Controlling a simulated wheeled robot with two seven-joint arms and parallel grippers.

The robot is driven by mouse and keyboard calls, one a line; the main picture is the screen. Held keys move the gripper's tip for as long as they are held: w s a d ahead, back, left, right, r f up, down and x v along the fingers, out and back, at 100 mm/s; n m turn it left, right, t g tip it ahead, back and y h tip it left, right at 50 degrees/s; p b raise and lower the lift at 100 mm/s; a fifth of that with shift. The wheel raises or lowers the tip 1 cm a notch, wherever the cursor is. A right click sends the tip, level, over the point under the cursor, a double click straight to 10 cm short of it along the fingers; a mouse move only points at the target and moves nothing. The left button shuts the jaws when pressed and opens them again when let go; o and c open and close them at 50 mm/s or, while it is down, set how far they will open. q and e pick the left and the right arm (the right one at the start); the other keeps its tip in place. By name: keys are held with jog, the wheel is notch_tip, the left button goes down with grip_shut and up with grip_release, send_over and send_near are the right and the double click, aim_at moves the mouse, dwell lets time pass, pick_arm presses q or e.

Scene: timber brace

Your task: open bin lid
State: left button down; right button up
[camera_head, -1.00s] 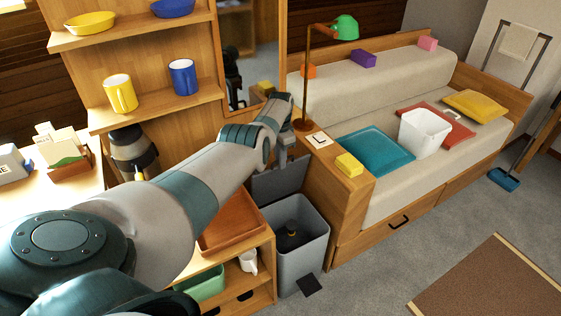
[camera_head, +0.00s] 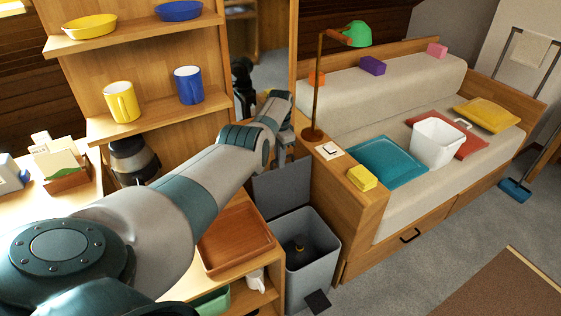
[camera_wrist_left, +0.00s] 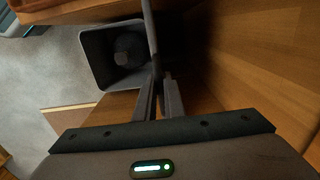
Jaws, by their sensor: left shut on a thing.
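The grey bin (camera_head: 312,262) stands on the floor between the shelf unit and the sofa's wooden end. Its dark grey lid (camera_head: 281,190) stands raised, about upright, at the back of the bin, so the bin is open. A dark object lies inside. My left gripper (camera_head: 282,158) is at the lid's upper edge and shut on it. In the left wrist view, the fingers (camera_wrist_left: 160,100) close on the lid, seen edge-on, with the open bin (camera_wrist_left: 104,58) to the left. My right gripper is not in view.
An orange-brown tray (camera_head: 237,240) lies on the low shelf left of the bin. The wooden sofa end (camera_head: 345,215) stands close on the right, carrying a yellow block (camera_head: 361,178) and a lamp (camera_head: 318,90). Grey floor (camera_head: 430,260) is clear at the right.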

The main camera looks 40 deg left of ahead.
pick_arm(q)
jog(key=shift+s+f, duration=0.1)
jog(key=shift+f, duration=0.05)
jog(key=c, duration=1.8)
grip_release()
jog(key=shift+c, duration=0.2)
